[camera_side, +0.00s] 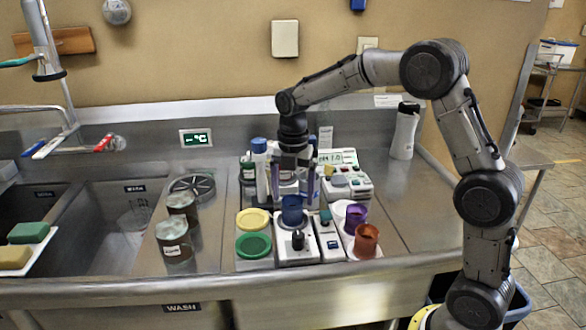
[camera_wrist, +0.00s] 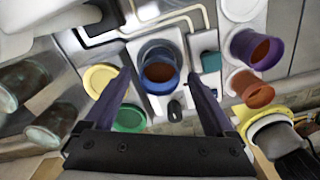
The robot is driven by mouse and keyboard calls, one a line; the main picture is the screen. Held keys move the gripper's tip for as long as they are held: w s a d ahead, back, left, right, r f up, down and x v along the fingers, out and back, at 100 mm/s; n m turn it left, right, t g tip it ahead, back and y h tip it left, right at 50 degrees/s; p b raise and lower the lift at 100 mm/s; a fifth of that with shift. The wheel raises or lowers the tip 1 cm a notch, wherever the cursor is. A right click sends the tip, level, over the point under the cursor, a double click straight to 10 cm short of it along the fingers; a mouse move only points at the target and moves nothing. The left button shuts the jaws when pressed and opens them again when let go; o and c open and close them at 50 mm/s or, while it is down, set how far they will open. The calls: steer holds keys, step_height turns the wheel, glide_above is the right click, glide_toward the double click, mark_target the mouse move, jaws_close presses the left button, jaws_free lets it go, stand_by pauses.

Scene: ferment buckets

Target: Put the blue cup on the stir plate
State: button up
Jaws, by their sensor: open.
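The blue cup (camera_side: 291,214) stands upright on the white stir plate (camera_side: 296,253), behind its black knob. In the wrist view the blue cup (camera_wrist: 160,73) shows its open mouth with a brown inside, and the white stir plate (camera_wrist: 158,103) lies under it. My gripper (camera_side: 292,203) is open and points down just above the cup, one finger to each side. In the wrist view my gripper's (camera_wrist: 159,76) fingers stand apart to the left and right of the cup, with gaps visible between them and the cup.
A purple cup (camera_side: 355,217) and an orange cup (camera_side: 366,241) stand close on the right. Yellow (camera_side: 253,220) and green (camera_side: 253,246) lids lie on the left. A narrow device with a teal top (camera_side: 325,217) adjoins the stir plate. Bottles (camera_side: 260,172) stand behind.

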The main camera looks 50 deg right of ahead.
step_height(320, 180, up, 10)
steer(key=f, duration=0.1)
steer(key=s+a+r+m+t, duration=0.2)
steer(key=s+a+r+m, duration=0.15)
steer(key=s+m, duration=0.4)
steer(key=s+a+f+m+t, duration=0.1)
steer(key=s+f+m, duration=0.1)
steer(key=s+m, duration=0.5)
steer(key=s+a+f+m+t, duration=0.1)
steer(key=s+f+m+t, duration=0.1)
steer(key=s+m, duration=0.6)
steer(key=s+f, duration=0.1)
steer(key=s, duration=0.2)
steer(key=shift+s+t, duration=0.3)
steer(key=shift+s, duration=0.05)
